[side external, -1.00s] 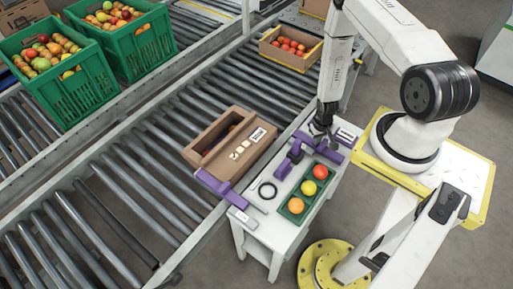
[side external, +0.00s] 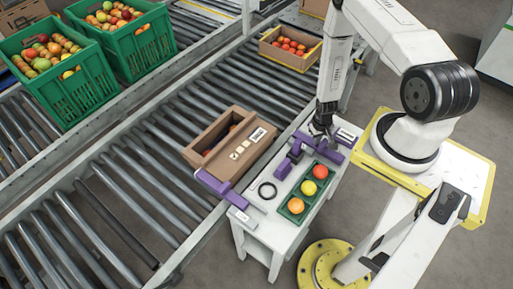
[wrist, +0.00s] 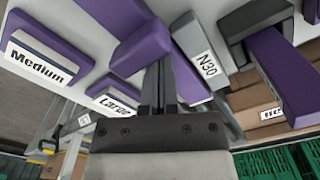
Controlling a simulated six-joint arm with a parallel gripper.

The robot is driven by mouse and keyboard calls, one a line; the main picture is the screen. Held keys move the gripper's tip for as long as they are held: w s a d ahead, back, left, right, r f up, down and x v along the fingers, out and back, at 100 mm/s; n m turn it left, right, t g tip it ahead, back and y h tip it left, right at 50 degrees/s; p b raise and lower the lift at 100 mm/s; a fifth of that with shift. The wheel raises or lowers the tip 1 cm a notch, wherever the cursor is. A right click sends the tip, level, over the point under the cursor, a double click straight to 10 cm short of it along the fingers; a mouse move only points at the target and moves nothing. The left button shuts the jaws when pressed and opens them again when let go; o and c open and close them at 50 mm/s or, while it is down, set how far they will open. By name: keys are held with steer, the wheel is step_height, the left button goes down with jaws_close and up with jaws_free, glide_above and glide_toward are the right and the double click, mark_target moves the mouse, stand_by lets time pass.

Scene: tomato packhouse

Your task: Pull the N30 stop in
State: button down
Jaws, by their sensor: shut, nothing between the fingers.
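The N30 stop (wrist: 208,65) shows in the wrist view as a grey-ended purple bar with a white "N30" label, just right of my fingers. My gripper (wrist: 159,72) is shut and empty there, its fingertips between this bar and another purple piece (wrist: 143,42). In the side view my gripper (side external: 321,138) is low over the far end of the white stand, among purple pieces (side external: 303,138). The fingertips are partly hidden there, and I cannot tell whether they touch the stop.
Purple-edged blocks labelled "Medium" (wrist: 42,62) and "Large" (wrist: 118,103) sit left in the wrist view.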

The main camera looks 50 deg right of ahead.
steer(key=shift+w, duration=0.1)
steer(key=shift+r, duration=3)
steer(key=shift+w+r, duration=0.15)
steer(key=shift+r, duration=0.1)
steer(key=w+a+r+n+t, duration=0.1)
steer(key=w+a+r, duration=0.25)
steer(key=r, duration=0.45)
steer(key=w+a+r+n, duration=0.2)
steer(key=a+r, duration=0.3)
steer(key=r, duration=0.3)
steer(key=w+a+r+n+t, duration=0.1)
steer(key=w+a+r, duration=0.25)
steer(key=r, duration=0.45)
steer(key=s+a+r+n, duration=0.2)
steer(key=s+a+r, duration=0.2)
steer(key=a+r, duration=0.3)
steer(key=shift+s+r+t, duration=0.2)
steer(key=shift+s+t, duration=0.1)
